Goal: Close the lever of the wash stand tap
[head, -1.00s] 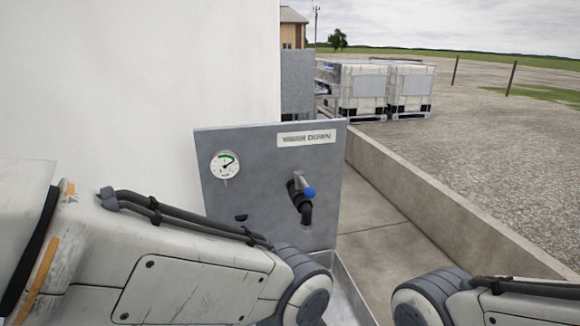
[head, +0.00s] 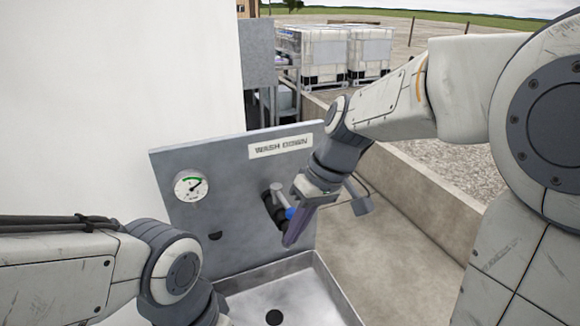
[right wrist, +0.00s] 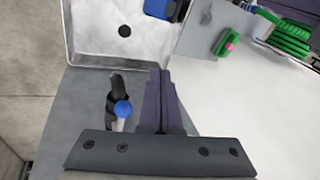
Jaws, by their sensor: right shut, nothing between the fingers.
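The wash stand tap (head: 268,203) is a dark spout on the grey panel (head: 185,240), partly hidden by my right gripper in the head view. Its lever has a blue end (head: 290,213), seen just beside the gripper. My right gripper (head: 291,238) is shut and empty, its fingers in front of the tap. In the right wrist view, the dark tap (right wrist: 114,88) and the blue lever end (right wrist: 123,109) lie just left of the shut fingers (right wrist: 160,76), with a narrow gap in the picture. I cannot tell whether they touch. My left gripper is out of view.
A round gauge (head: 191,186) and a "WASH DOWN" label (head: 280,146) are on the panel. A shallow metal basin (head: 330,290) with a drain lies below. A low concrete wall (head: 430,190) runs along the right. A green hose (right wrist: 289,38) shows in the right wrist view.

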